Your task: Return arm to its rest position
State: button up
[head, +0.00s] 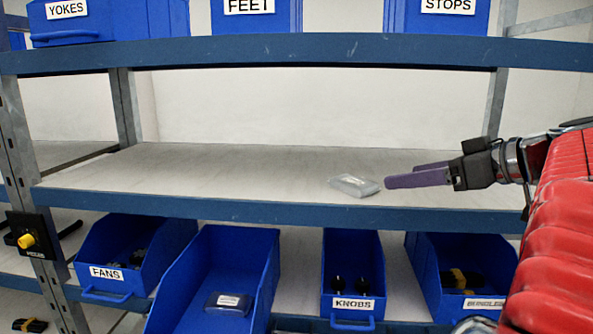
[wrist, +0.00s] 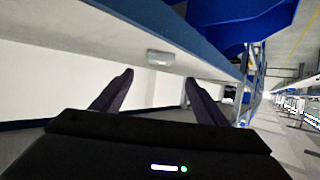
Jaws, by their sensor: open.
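My gripper (head: 400,176) reaches in from the right in the head view, level with the middle shelf, with its purple fingers pointing left. In the wrist view my gripper (wrist: 155,85) shows its two dark fingers spread apart with nothing between them. A small clear packet (head: 353,186) lies on the middle shelf (head: 230,170) near its front edge, just left of the fingertips. The packet also shows beyond the fingers in the wrist view (wrist: 160,58). It looks apart from the fingers.
Below the shelf stand blue bins: FANS (head: 105,272), an unlabelled bin (head: 262,262) holding a clear-lidded pack (head: 228,303), KNOBS (head: 352,302) and one at right (head: 425,270). Bins above read YOKES (head: 110,30), FEET and STOPS. The middle shelf is otherwise clear.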

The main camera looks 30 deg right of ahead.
jog(key=shift+w, duration=0.1)
jog(key=w+a+r+t+h, duration=0.4)
jog(key=w+a+r+t, duration=0.45)
jog(key=w+r, duration=0.6)
jog(key=w+a+f+m+g, duration=0.1)
jog(key=a+f+m+g, duration=0.4)
jog(key=a+f, duration=1.25)
jog(key=s+a+f+n+g, duration=0.1)
jog(key=s+f+g, duration=0.4)
jog(key=s+f, duration=0.6)
jog(key=s+a+f+n+g+y, duration=0.1)
jog(key=s+a+f+g, duration=0.3)
jog(key=s+f, duration=0.7)
notch_tip(320, 180, down, 4)
jog(key=shift+a+r+n+g, duration=0.15)
jog(key=shift+n+g, duration=0.25)
jog(key=shift+g, duration=0.65)
